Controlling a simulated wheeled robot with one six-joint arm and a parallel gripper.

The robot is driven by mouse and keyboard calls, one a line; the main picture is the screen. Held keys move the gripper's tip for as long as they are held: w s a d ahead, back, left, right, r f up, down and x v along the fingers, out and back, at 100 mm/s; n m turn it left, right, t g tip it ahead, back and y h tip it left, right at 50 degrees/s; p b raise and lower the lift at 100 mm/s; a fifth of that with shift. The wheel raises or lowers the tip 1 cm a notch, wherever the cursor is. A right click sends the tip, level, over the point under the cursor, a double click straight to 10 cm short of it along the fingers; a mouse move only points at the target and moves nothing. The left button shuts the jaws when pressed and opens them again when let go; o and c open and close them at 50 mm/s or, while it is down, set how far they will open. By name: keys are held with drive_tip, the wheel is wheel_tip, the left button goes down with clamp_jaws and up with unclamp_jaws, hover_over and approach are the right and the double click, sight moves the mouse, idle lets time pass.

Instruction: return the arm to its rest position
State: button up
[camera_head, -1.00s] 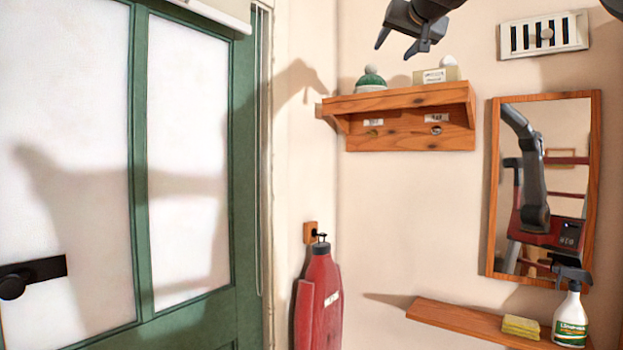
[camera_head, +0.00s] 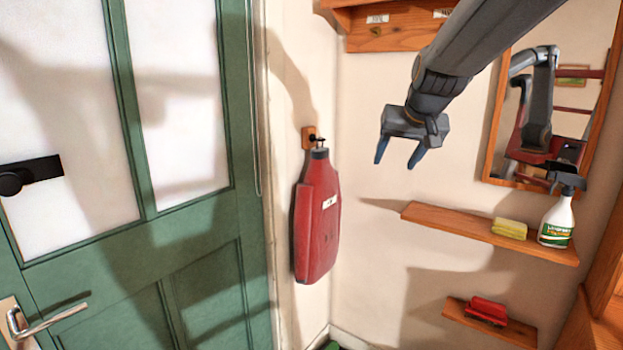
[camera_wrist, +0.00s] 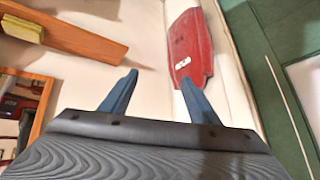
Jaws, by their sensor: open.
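My gripper (camera_head: 398,156) hangs in the air in front of the cream wall, its two blue-grey fingers apart and nothing between them. My dark arm reaches down to it from the upper right. In the head view the gripper is right of the red bottle-shaped thing on the wall and left of the spray bottle. In the wrist view my gripper (camera_wrist: 160,95) is also open and empty, with bare wall between the fingers. My arm also shows in the mirror (camera_head: 500,170).
A red bottle-shaped thing (camera_head: 318,222) hangs from a wall hook. A shelf (camera_head: 450,225) holds a yellow sponge (camera_head: 509,228) and spray bottle (camera_head: 557,218). A lower shelf (camera_head: 465,313) holds a red item (camera_head: 487,310). A green door (camera_head: 205,223) stands left. An upper shelf (camera_head: 392,38) is above.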

drive_tip(key=s+f+n+g+b, duration=0.1)
drive_tip(key=s+f+g, duration=0.5)
drive_tip(key=s+f, duration=2.2)
drive_tip(key=shift+a+f+n+g+h+b, duration=0.2)
drive_tip(key=shift+a+n+g+h+b, duration=0.1)
drive_tip(key=shift+a+g+b, duration=0.15)
